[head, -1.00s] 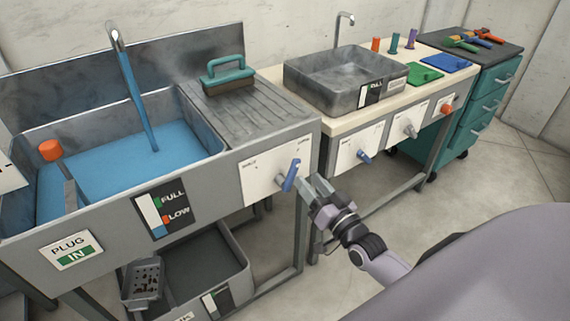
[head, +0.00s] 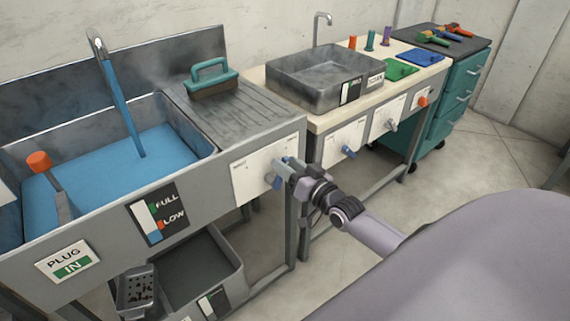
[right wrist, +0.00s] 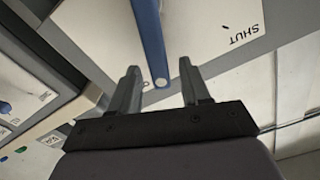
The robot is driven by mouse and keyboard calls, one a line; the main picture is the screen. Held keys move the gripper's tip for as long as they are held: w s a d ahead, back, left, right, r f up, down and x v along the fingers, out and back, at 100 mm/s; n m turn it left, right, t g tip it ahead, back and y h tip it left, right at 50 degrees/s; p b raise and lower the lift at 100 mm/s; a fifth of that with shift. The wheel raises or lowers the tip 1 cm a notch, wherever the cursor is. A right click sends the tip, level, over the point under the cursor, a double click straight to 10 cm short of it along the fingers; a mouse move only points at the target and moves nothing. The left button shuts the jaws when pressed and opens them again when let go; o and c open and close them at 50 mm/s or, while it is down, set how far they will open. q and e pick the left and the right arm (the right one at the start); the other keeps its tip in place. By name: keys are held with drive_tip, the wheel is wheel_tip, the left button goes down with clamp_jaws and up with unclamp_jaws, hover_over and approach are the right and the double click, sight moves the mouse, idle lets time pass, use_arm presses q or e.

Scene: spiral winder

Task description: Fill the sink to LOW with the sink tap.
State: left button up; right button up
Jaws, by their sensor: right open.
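The sink (head: 110,172) holds blue water, and a blue stream runs from the sink tap (head: 97,45) into it. The gauge (head: 142,212) on the front has FULL and LOW marks; its blue bar stands near the orange LOW marker. The tap's blue lever (right wrist: 150,40) is on a white plate (head: 248,178) at the right of the sink front. My right gripper (head: 283,172) is at the lever and partly hides it. In the right wrist view the fingers (right wrist: 158,86) are apart, with the lever's end between them. A SHUT label shows to the right. My left gripper is not in view.
The plug sign (head: 68,261) reads IN. A green-handled brush (head: 208,78) lies on the drainboard. A second basin (head: 320,80) stands on a bench with further valves, including a blue one (head: 348,152). A crate (head: 195,265) sits below the sink. Floor is clear at right.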

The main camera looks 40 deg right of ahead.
drive_tip(key=shift+w+a, duration=0.1)
drive_tip(key=shift+w, duration=0.65)
clamp_jaws()
